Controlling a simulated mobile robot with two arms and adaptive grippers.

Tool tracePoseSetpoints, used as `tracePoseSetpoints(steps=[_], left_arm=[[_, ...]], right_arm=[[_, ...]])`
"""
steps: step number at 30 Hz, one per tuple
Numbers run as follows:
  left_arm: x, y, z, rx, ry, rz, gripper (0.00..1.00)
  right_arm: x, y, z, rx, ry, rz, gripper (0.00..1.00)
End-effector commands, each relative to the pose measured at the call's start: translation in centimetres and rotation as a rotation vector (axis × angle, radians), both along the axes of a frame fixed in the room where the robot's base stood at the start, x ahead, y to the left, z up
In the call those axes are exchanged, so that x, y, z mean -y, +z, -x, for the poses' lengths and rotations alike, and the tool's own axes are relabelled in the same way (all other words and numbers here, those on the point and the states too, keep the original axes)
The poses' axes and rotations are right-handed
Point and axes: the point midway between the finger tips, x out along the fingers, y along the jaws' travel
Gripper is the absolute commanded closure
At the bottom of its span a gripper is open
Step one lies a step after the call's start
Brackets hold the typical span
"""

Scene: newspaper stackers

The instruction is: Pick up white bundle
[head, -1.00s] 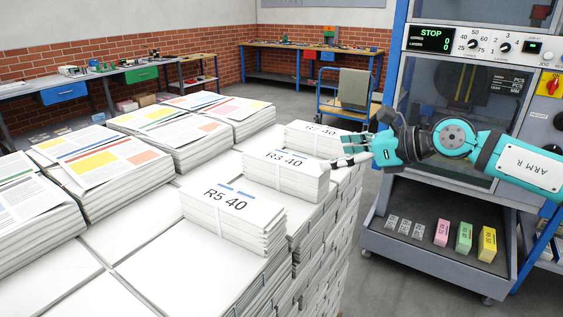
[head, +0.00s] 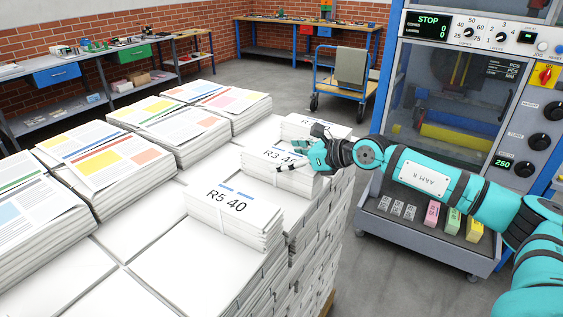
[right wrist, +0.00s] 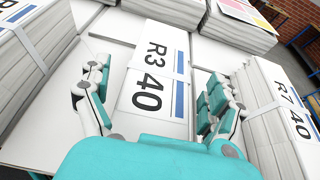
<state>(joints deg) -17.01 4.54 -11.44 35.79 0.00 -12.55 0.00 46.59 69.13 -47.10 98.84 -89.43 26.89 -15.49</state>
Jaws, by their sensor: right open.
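White strapped bundles stand in a row on the right side of the stack: R5 40 (head: 235,217) nearest, R3 40 (head: 262,157) in the middle, R7 40 (head: 303,121) at the back. My right gripper (head: 300,150) is open over the R3 40 bundle and hides part of its label. In the right wrist view, the open fingers (right wrist: 155,80) lie on either side of the R3 40 bundle (right wrist: 160,45), the right ones in the gap beside R7 40 (right wrist: 285,115). I cannot tell whether they touch it. My left gripper is out of view.
Printed newspaper piles (head: 105,160) cover the left and back of the white stack (head: 180,250). A machine (head: 470,40) with a lower tray (head: 415,230) stands at right. Workbenches line the brick walls, and a blue cart (head: 345,92) stands behind. Grey floor is clear between.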

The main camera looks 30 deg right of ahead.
Motion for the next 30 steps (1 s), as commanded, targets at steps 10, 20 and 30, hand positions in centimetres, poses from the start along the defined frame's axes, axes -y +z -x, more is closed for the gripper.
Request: tracePoseSetpoints(steps=[10,20,30], left_arm=[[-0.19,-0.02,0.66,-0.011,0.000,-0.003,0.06],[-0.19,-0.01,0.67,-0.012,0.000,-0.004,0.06],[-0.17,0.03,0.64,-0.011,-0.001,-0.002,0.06]], right_arm=[[-0.10,-0.15,-0.20,0.001,-0.001,0.001,0.19],[-0.09,-0.15,-0.18,0.000,-0.001,0.002,0.63],[-0.05,0.36,-0.28,0.011,-0.001,-0.001,0.91]])
